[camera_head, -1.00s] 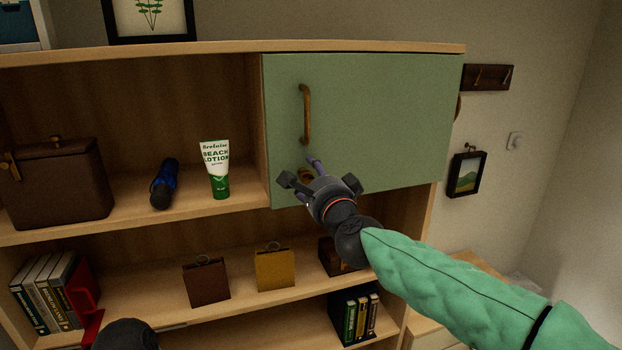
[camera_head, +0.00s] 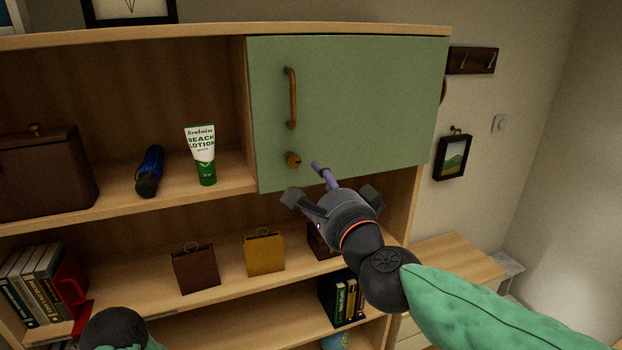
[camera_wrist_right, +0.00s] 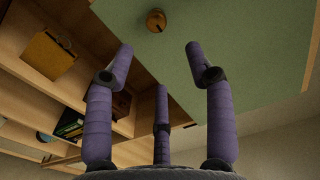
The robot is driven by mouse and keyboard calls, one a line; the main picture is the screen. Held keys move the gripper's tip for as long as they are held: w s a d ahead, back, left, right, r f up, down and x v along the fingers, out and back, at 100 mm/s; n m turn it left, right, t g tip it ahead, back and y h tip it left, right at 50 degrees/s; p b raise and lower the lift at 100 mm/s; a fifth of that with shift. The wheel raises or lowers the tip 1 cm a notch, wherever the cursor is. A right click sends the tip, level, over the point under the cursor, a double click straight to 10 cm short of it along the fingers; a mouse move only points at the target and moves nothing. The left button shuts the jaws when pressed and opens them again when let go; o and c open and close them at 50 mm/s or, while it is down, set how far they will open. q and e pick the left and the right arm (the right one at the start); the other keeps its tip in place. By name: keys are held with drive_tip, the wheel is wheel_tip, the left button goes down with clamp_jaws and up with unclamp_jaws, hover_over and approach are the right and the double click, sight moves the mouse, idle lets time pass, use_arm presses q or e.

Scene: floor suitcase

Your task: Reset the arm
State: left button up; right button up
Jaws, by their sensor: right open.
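My right gripper (camera_head: 318,187) is open and empty, in front of the lower edge of a green cabinet door (camera_head: 360,100). Its purple fingers (camera_wrist_right: 160,75) are spread apart in the right wrist view. A brass lock knob (camera_head: 293,160) on the door is just up and left of the gripper in the head view. The same knob shows beyond the fingertips in the wrist view (camera_wrist_right: 156,20), apart from them. The door is closed and has a vertical brass handle (camera_head: 291,98). A dark rounded part of my left arm shows at the bottom left, but its gripper does not show.
The wooden shelf unit (camera_head: 130,214) holds a brown case (camera_head: 45,175), a blue-black object (camera_head: 149,171), beach lotion (camera_head: 201,155), books (camera_head: 35,285) and small boxes (camera_head: 264,254). A framed picture (camera_head: 452,157) hangs on the wall to the right.

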drive_tip(key=shift+s+d, duration=0.1)
drive_tip(key=shift+s, duration=0.15)
drive_tip(key=shift+f, duration=0.1)
drive_tip(key=w+f+n+g+h+b, duration=0.1)
drive_tip(key=w+f+n+g, duration=0.15)
drive_tip(key=f, duration=0.95)
drive_tip(key=w+f+n+g+h+b, duration=0.1)
drive_tip(key=w+f, duration=0.3)
drive_tip(key=f, duration=0.7)
drive_tip(key=s+d+f+n+g+b, duration=0.1)
drive_tip(key=d+f+n+g, duration=0.1)
drive_tip(key=f, duration=0.9)
drive_tip(key=s+d+f+n+g+b, duration=0.1)
drive_tip(key=f+g, duration=0.1)
drive_tip(key=f, duration=1)
drive_tip(key=s+d+f+n+g+b, duration=0.25)
drive_tip(key=s+f, duration=0.35)
drive_tip(key=f, duration=0.5)
drive_tip(key=s+d+f+n+g+b, duration=0.1)
drive_tip(key=s+f+g, duration=0.35)
drive_tip(key=f, duration=0.75)
drive_tip(key=s+f+n+g, duration=0.1)
drive_tip(key=s+f, duration=0.4)
drive_tip(key=s, duration=0.3)
drive_tip(key=s+a+f+n+g+b, duration=0.1)
drive_tip(key=s+f, duration=0.4)
drive_tip(key=s, duration=0.3)
drive_tip(key=shift+s+f, duration=0.35)
drive_tip(key=shift+f, duration=0.05)
